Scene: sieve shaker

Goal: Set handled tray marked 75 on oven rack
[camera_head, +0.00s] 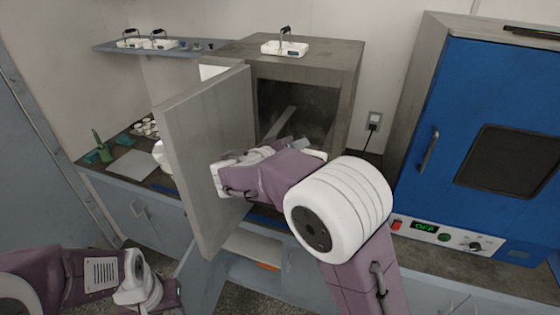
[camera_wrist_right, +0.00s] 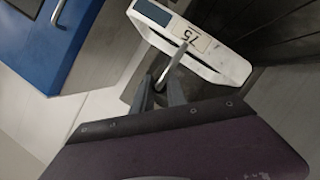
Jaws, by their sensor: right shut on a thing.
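A white tray marked 75 (camera_wrist_right: 225,62) with a raised metal handle shows in the right wrist view, its label facing the camera upside down. My right gripper (camera_wrist_right: 160,94) is shut on the handle, and the tray is beyond the fingertips. Dark slatted surfaces (camera_wrist_right: 275,30) lie beside and behind the tray; I cannot tell whether it touches them. In the head view the grey oven (camera_head: 345,75) stands with its door (camera_head: 205,160) open, and my right arm reaches to its opening, hiding much of the tray and gripper. My left arm is at the lower left, its fingers out of view.
Another handled white tray (camera_head: 270,48) stands on top of the oven. Two more handled trays (camera_head: 128,42) sit on the wall shelf (camera_head: 105,47). A blue oven (camera_head: 480,160) with a shut door is at the right. The open door stands close left of my right arm.

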